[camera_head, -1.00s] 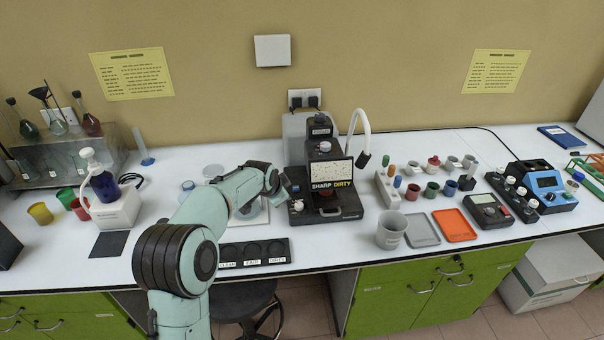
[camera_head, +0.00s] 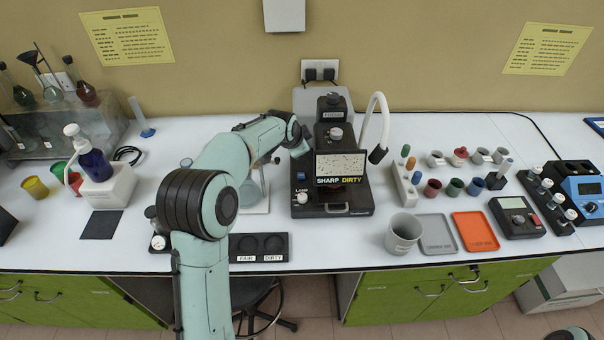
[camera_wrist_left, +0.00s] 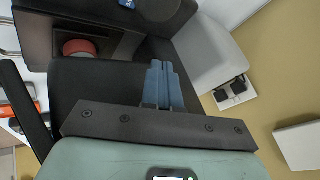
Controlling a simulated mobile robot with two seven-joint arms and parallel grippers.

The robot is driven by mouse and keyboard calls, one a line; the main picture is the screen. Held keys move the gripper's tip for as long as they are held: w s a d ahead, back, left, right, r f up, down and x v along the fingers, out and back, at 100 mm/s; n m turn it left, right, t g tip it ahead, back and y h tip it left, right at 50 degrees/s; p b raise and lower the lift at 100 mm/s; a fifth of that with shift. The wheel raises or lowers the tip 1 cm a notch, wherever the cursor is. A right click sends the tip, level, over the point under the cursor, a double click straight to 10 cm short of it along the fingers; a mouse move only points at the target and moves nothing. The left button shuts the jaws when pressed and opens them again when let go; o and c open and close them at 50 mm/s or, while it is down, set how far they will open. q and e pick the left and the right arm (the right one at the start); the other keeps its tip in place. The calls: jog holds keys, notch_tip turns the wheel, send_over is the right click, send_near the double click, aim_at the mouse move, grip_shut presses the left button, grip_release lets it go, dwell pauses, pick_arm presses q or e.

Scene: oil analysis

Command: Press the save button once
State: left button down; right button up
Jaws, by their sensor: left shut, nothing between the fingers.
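The black microscope-like device (camera_head: 355,202) stands on the white bench with a screen (camera_head: 339,167) reading "SHARP DIRTY". Its dark body (camera_wrist_left: 95,85) fills much of the left wrist view. I cannot make out which control is the save button. My left gripper (camera_head: 300,145) is at the device's left side, beside the screen and column. In the left wrist view its blue fingers (camera_wrist_left: 163,82) are shut and empty, pointing toward the dark body; I cannot tell whether they touch. My right gripper is not in view.
A black tray labelled FAIR and DIRTY (camera_head: 260,257) lies front left of the device. A grey cup (camera_head: 403,233), a grey tray (camera_head: 436,234) and an orange tray (camera_head: 475,231) stand to its right. A white curved lamp (camera_head: 383,112) rises at its right.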

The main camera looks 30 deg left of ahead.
pick_arm(q)
jog(key=b, duration=0.1)
send_over(301, 176)
notch_tip(301, 176, down, 8)
jog(key=shift+r, duration=0.1)
jog(key=shift+s+f, duration=0.1)
jog(key=shift+f, duration=0.4)
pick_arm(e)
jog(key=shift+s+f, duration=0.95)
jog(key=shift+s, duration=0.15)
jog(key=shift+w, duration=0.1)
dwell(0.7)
pick_arm(q)
jog(key=shift+f+b, duration=0.4)
jog(key=shift+f, duration=0.05)
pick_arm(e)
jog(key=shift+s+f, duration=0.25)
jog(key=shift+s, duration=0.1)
